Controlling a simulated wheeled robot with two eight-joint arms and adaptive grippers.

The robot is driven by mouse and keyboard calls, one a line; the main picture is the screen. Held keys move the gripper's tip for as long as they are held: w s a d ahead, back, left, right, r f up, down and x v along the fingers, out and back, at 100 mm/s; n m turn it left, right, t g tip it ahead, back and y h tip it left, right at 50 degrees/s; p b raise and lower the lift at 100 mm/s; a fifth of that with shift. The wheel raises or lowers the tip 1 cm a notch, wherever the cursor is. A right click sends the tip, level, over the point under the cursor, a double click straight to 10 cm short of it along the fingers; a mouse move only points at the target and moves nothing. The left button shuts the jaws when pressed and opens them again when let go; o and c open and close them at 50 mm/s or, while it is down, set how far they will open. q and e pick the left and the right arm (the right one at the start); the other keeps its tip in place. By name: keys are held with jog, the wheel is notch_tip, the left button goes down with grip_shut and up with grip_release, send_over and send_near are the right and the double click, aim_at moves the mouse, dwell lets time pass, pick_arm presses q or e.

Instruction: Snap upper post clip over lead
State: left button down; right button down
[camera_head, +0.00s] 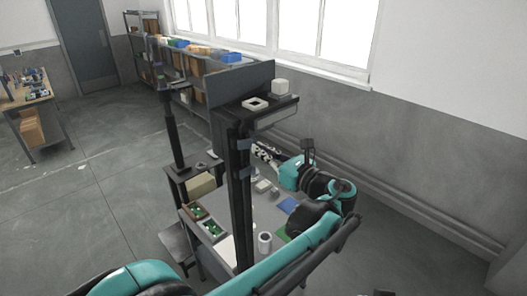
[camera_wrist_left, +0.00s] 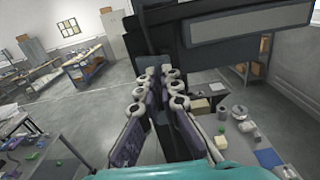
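A dark upright post (camera_head: 240,205) stands at the bench. A small grey-blue upper clip (camera_head: 243,144) sits on it, with a similar lower clip (camera_head: 244,172) beneath. I cannot make out whether either clip is open, and the lead does not show clearly. My right gripper is out of view.
A shelf (camera_head: 277,115) at the post's top carries a white block (camera_head: 280,86) and a square white part (camera_head: 255,104). Open floor lies left.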

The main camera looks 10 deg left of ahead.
pick_arm(q)
jog(key=shift+s, duration=0.1)
jog(key=v, duration=0.6)
jog(key=shift+s+d, duration=0.2)
jog(key=shift+s, duration=0.05)
dwell(0.3)
